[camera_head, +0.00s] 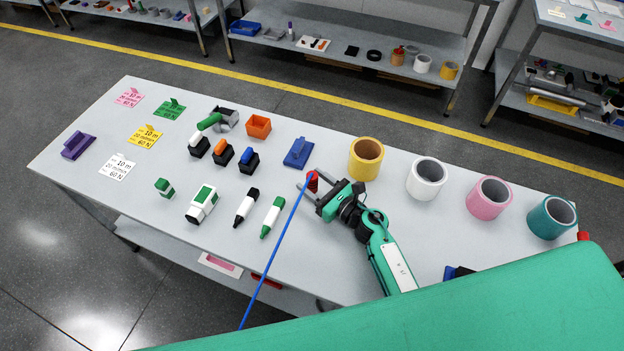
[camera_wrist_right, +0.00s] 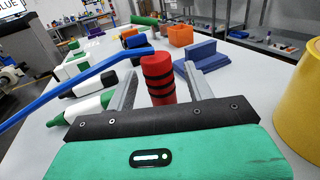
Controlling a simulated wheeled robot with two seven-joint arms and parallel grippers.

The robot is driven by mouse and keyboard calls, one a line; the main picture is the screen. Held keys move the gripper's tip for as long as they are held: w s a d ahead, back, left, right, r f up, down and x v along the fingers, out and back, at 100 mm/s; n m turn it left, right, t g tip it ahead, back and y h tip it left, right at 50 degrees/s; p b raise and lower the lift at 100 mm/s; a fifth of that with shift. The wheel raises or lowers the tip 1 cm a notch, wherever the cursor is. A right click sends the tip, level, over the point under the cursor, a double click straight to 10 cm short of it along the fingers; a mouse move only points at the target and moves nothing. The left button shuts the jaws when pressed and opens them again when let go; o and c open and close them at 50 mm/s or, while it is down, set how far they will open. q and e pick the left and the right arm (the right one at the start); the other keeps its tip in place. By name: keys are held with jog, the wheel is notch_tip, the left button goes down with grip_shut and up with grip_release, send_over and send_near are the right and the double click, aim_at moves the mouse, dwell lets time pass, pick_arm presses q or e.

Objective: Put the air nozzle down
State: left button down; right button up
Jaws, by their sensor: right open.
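The air nozzle (camera_head: 313,180) is a red cylinder with a blue hose (camera_head: 276,243) running down to the table's front edge. In the right wrist view the nozzle (camera_wrist_right: 158,78) has black bands and looks upright between the fingers, with the hose leaving its top to the left. My right gripper (camera_head: 311,186) is open around the nozzle, with a gap visible on each side. The nozzle's lower end is hidden behind the gripper body, so I cannot tell how it meets the table (camera_head: 335,262). My left gripper is not in view.
A blue block (camera_head: 298,152) is just behind the nozzle. A green marker (camera_head: 272,217) and a black-and-white marker (camera_head: 246,206) lie to its left. Yellow (camera_head: 366,158), white (camera_head: 426,179), pink (camera_head: 489,198) and teal (camera_head: 551,217) rolls stand to the right.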

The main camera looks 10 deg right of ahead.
jog(key=shift+w+a, duration=0.25)
jog(key=shift+w, duration=0.1)
jog(key=c, duration=1.1)
grip_shut()
jog(key=shift+r, duration=0.15)
